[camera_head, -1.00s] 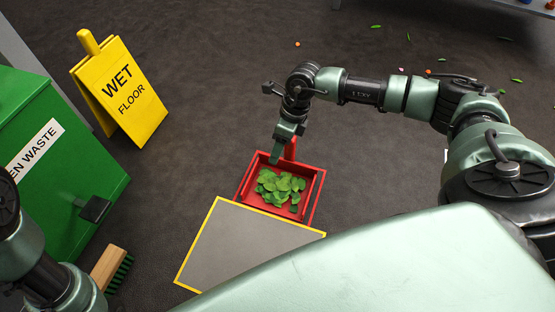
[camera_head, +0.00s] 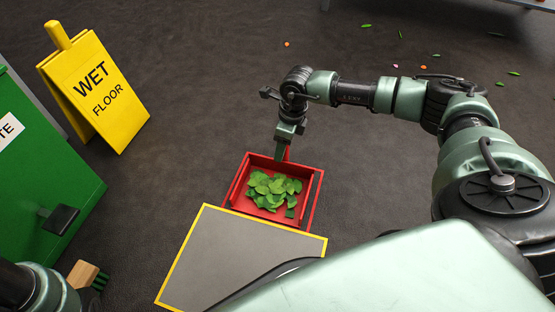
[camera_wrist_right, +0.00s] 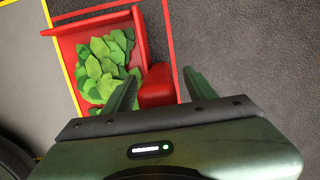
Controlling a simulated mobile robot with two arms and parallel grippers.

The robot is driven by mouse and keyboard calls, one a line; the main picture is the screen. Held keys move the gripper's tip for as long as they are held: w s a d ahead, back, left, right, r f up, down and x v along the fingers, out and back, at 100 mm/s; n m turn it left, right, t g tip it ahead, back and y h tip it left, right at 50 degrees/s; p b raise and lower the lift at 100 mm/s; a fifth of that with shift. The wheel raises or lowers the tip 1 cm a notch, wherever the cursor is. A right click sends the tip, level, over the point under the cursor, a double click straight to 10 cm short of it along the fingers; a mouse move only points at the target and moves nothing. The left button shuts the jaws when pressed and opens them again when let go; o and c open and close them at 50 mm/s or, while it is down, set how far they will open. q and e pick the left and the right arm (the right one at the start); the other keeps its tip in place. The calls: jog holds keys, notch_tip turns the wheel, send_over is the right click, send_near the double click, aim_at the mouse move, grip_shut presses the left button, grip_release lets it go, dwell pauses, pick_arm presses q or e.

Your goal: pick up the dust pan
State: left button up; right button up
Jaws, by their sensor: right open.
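The red dust pan (camera_head: 232,190) lies on the dark floor, holding a heap of green leaves (camera_head: 272,190). Its red handle (camera_wrist_right: 157,88) points away from me at the far side. My right gripper (camera_head: 280,152) is over the handle end. In the right wrist view the gripper (camera_wrist_right: 160,85) is open, with one green finger on each side of the handle; I cannot tell whether they touch it. Of my left arm only a part shows at the lower left of the head view; its gripper is out of view.
A grey mat with a yellow border (camera_head: 235,255) lies just in front of the pan. A green waste bin (camera_head: 40,180) and a yellow wet floor sign (camera_head: 98,90) stand on the left. A wooden brush (camera_head: 85,275) is at lower left. Scattered leaves (camera_head: 400,34) lie at the back.

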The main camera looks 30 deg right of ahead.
notch_tip(320, 180, down, 2)
jog(key=shift+w+a+b, duration=0.1)
jog(key=shift+a+b, duration=0.05)
jog(key=shift+b, duration=0.2)
jog(key=shift+r, duration=0.1)
grip_shut()
dwell(1.0)
